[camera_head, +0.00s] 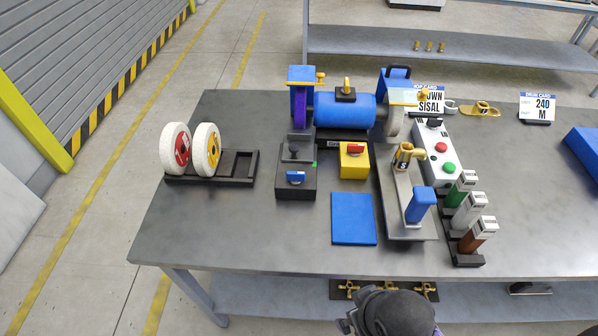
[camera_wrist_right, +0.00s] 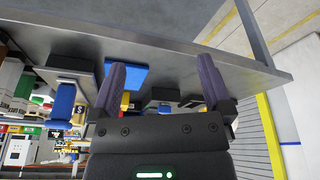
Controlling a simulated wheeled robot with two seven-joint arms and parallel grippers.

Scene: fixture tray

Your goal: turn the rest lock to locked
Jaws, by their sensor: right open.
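A dark block (camera_head: 296,190) with a grey post stands in front of the purple wheel of the blue grinder. A small blue lever (camera_head: 295,177) lies roughly crosswise on its front; it looks like the rest lock, but I see no readable lock marking. A yellow box (camera_head: 354,166) with a red knob (camera_head: 355,150) sits to its right. My right gripper (camera_wrist_right: 165,90) is open and empty in the right wrist view, below the table's front edge in that picture. In the head view, the dark arm part at the bottom middle appears to be mine. My left gripper is not in view.
The blue grinder motor (camera_head: 345,110) stands behind the blocks. A blue mat (camera_head: 353,218) lies in front of the yellow box. A wheel rack (camera_head: 238,168) holds two white wheels at left. A grey plate (camera_head: 402,205) and several bottles stand at right. The front left tabletop is clear.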

